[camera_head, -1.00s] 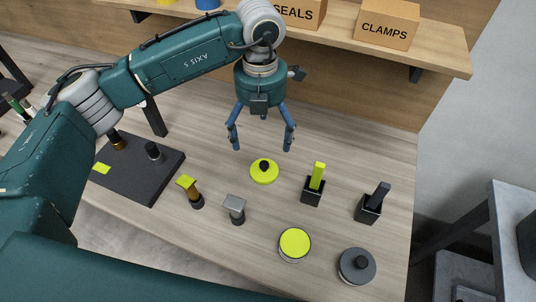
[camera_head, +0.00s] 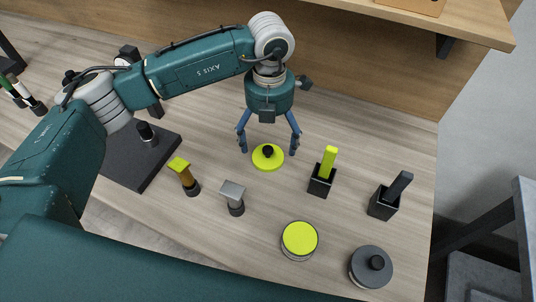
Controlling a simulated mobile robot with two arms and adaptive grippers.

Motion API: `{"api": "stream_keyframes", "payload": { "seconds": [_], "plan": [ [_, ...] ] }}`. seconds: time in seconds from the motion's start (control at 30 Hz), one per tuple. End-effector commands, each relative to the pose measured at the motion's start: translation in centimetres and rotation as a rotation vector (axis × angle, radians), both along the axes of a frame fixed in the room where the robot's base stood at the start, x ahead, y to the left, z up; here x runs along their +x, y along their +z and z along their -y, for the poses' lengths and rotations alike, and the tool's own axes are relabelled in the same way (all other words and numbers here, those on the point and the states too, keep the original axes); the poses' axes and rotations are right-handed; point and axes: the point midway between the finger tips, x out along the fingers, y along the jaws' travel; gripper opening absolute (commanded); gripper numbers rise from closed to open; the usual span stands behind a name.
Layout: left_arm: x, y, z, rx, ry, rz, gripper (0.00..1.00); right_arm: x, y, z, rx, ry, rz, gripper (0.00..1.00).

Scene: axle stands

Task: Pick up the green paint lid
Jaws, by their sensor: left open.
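The green paint lid (camera_head: 268,158) is a flat yellow-green disc with a black knob on top. It lies on the wooden table, apart from the other objects. My left gripper (camera_head: 268,151) is open and points down at the lid. Its two blue fingers are spread to the left and right of the black knob, with nothing between them that I can see being gripped. Whether the fingertips touch the lid or hover above it, I cannot tell. My right gripper is not in view.
A round tin with a yellow-green top (camera_head: 299,239) and a grey knobbed lid (camera_head: 371,266) stand in front. Black holders with a green (camera_head: 328,162) and a dark (camera_head: 397,187) handle stand right. Two brushes (camera_head: 184,174) (camera_head: 233,196) stand left, near a black board (camera_head: 122,172). A shelf (camera_head: 470,28) is behind.

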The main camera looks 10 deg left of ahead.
Motion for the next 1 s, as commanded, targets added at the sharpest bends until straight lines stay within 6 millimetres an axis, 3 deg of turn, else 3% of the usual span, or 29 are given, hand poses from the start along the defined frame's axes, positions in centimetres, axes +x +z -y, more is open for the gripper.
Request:
{"api": "stream_keyframes", "payload": {
  "seconds": [0.37, 0.6, 0.87, 0.9, 1.0],
  "plan": [
    [0.0, -3.5, -0.4, 0.001, 0.002, -0.005, 0.92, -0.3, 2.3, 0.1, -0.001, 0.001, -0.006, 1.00],
    [0.1, -7.0, -0.7, 0.000, 0.002, -0.003, 0.92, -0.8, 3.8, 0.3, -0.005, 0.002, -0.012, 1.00],
    [0.2, -7.5, -0.6, 0.000, 0.001, 0.001, 0.92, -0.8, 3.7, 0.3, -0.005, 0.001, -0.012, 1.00],
    [0.2, -7.5, -0.6, 0.000, 0.001, 0.001, 0.90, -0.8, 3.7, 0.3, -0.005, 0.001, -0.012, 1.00],
    [0.2, -7.5, -0.6, 0.000, 0.001, 0.001, 0.70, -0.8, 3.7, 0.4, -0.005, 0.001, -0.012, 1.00]
  ]
}}
